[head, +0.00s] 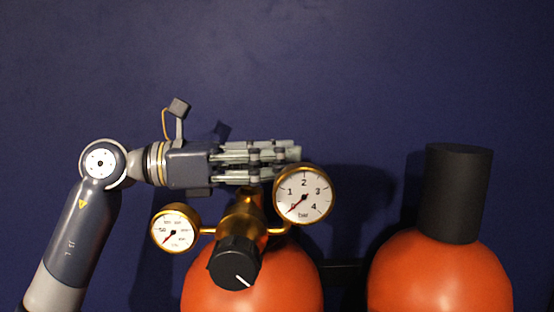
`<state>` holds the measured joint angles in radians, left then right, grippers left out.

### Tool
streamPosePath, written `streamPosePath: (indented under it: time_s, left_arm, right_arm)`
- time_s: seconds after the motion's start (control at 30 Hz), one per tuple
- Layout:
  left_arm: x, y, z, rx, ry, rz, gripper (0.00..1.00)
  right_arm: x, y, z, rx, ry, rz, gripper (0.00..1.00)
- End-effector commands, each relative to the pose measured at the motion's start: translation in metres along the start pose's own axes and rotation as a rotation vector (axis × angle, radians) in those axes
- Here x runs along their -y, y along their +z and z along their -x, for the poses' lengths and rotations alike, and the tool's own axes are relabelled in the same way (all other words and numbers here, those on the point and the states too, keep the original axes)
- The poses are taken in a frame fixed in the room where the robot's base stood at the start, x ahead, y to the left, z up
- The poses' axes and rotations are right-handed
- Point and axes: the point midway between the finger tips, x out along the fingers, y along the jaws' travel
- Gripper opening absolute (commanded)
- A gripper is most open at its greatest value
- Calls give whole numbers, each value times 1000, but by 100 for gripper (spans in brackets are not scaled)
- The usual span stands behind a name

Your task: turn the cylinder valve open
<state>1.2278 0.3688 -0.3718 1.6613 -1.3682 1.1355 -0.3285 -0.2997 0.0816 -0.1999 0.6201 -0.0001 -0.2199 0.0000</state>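The left orange cylinder (250,295) carries a brass regulator (243,212) with a black knob (233,264) at its front. The knob has a white mark pointing down and right. A small gauge (175,229) sits at the regulator's left and a larger gauge (304,196) at its right; both needles point to the lower left. My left gripper (292,152) points right, just above the regulator and partly behind the larger gauge. Its fingers overlap in this view, so their opening is unclear. The cylinder valve itself is mostly hidden behind the regulator and gripper. My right gripper is not in view.
A second orange cylinder (440,280) with a black cap (457,193) stands at the right. A dark bar (342,270) shows between the cylinders. A plain dark blue wall (350,70) lies behind; the space above the gripper is clear.

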Motion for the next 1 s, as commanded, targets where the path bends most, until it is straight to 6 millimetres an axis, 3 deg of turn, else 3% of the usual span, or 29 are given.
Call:
streamPosePath:
  time_s: [0.57, 1.0]
  left_arm:
    - [-3, -3, 1, -4, 80, -3, 9]
    - [-15, -6, 4, -2, 428, -11, 8]
  right_arm:
    - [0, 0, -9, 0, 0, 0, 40]
    - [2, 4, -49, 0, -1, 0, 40]
